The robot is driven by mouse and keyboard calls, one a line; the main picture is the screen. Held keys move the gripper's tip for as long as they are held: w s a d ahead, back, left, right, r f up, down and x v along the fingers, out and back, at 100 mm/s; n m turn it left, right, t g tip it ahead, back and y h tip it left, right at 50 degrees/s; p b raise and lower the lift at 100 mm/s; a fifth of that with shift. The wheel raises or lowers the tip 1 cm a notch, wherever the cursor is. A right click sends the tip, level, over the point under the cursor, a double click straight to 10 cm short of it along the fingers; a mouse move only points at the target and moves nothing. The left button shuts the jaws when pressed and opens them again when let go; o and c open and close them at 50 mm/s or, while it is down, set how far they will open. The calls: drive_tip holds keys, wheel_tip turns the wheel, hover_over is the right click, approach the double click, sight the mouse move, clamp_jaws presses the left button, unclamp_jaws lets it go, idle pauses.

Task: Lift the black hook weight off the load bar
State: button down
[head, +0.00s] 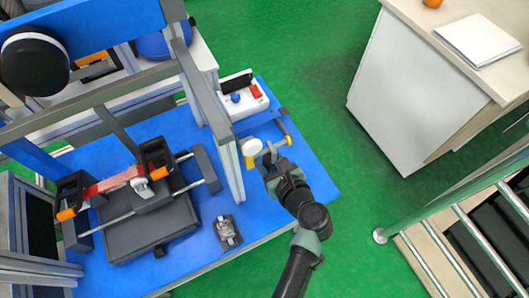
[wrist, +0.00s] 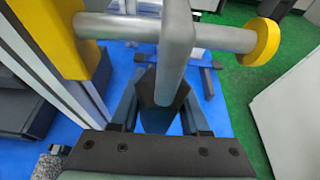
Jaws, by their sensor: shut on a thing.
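The load bar (wrist: 225,40) is a grey rod crossing the top of the wrist view, with a yellow block at its left end and a yellow disc at its right. In the head view its yellow end (head: 289,141) shows just beyond my gripper (head: 270,164). A grey hook piece (wrist: 178,55) crosses the rod and runs down between my fingers. My gripper (wrist: 160,105) is shut on this hook piece at its lower part. The hook still overlaps the rod; I cannot tell whether they touch. The weight's black body is not clearly distinguishable from the dark fingers.
A grey upright post (head: 222,135) stands close left of my gripper. A white control box (head: 243,97) with a red button lies behind. A black cushioned carriage (head: 150,222) sits left on the blue base (head: 285,215).

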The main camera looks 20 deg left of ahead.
sight(275, 168)
drive_tip(key=shift+w+r, duration=0.1)
drive_tip(key=shift+r, duration=0.3)
drive_tip(key=shift+r+p, duration=0.75)
drive_tip(key=shift+p, duration=0.35)
drive_tip(key=shift+r, duration=0.1)
drive_tip(key=shift+s+d+p, duration=0.7)
drive_tip(key=shift+s+d, duration=0.45)
drive_tip(key=shift+d, duration=0.35)
drive_tip(key=shift+s+d+p, duration=0.65)
drive_tip(key=shift+s+d, duration=0.5)
drive_tip(key=shift+d, duration=0.3)
drive_tip(key=shift+r, duration=0.15)
drive_tip(key=r+p, duration=0.1)
drive_tip(key=p, duration=0.1)
drive_tip(key=d+r+p, duration=0.1)
drive_tip(key=r+p, duration=0.1)
drive_tip(key=s+r+p, duration=0.1)
drive_tip(key=shift+s+d+r+p, duration=0.1)
drive_tip(key=shift+d+r+p, duration=0.2)
drive_tip(key=shift+p, duration=0.1)
